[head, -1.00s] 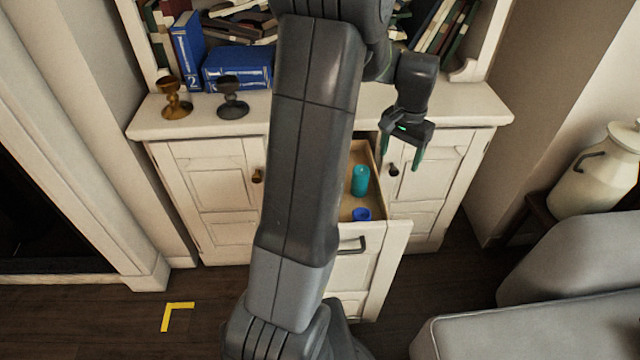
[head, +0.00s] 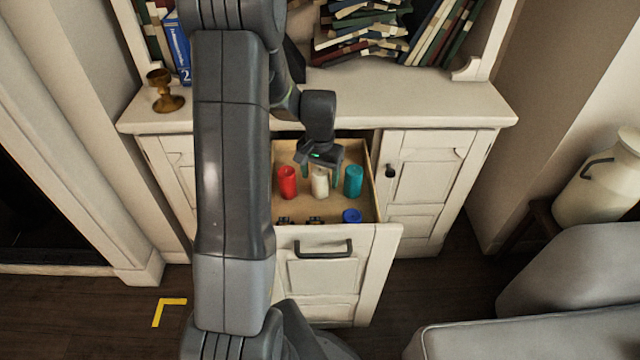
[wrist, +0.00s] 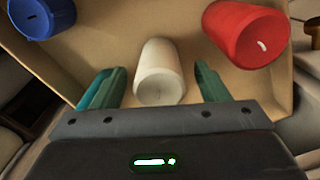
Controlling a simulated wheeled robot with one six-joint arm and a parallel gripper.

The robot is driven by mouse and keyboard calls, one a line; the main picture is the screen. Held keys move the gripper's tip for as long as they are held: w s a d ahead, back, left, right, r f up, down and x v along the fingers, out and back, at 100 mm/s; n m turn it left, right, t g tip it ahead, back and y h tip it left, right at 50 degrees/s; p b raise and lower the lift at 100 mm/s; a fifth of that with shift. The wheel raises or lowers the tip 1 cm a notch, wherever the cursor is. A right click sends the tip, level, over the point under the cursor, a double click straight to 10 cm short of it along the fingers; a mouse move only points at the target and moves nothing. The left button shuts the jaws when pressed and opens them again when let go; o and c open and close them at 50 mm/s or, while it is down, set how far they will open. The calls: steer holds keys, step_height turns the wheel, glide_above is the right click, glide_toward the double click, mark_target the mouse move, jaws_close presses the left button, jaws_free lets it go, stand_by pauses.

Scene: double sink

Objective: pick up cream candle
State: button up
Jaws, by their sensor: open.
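The cream candle (head: 320,182) stands in the open drawer between a red candle (head: 287,182) and a teal candle (head: 353,181). My gripper (head: 320,172) is open and reaches down over the drawer at the cream candle. In the wrist view the cream candle (wrist: 159,72) lies between the two green fingers of my gripper (wrist: 157,88), with a gap on each side. The red candle (wrist: 247,34) is to the right in that view. The teal candle cannot be made out in the wrist view.
The drawer (head: 384,226) also holds a blue round item (head: 351,216) and small dark items (head: 316,220) near its front. The cabinet top (head: 440,98) is behind, with books (head: 355,30) on a shelf. A grey seat (head: 540,320) stands at the lower right.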

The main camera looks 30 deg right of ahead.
steer(key=shift+f, duration=0.9)
steer(key=shift+c, duration=0.5)
steer(key=c, duration=1)
steer(key=shift+r, duration=0.15)
